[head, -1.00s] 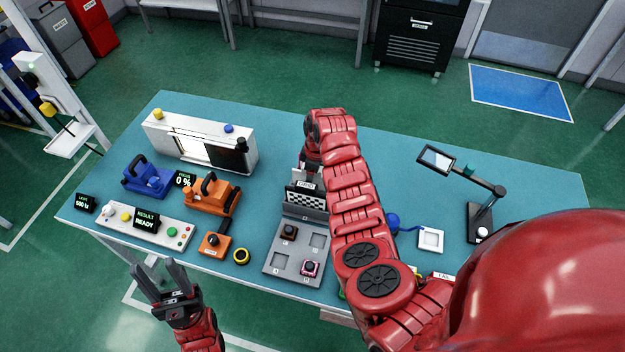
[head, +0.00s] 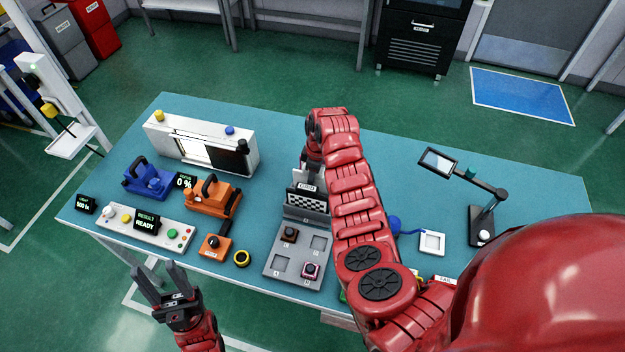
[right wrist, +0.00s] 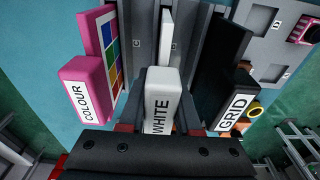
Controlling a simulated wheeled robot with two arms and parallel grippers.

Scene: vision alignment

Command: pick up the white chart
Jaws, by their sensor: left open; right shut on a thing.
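The white chart (right wrist: 160,88) stands in the middle of the right wrist view, its white handle marked WHITE. My right gripper (right wrist: 160,126) is shut on that handle. The chart's thin panel runs up between grey rack walls, so it appears to be still in its slot. The pink colour chart (right wrist: 88,88) is to its left and the black grid chart (right wrist: 232,100) to its right. In the head view my right arm hides most of this spot. My left gripper (head: 158,283) is open and empty, in front of the table's near edge.
A grey tray (head: 268,262) with small camera-like blocks lies in front of the rack. An orange device (head: 212,196), a blue device (head: 147,180) and a button panel (head: 113,214) stand at left. A jointed lamp-like stand (head: 482,225) is at right.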

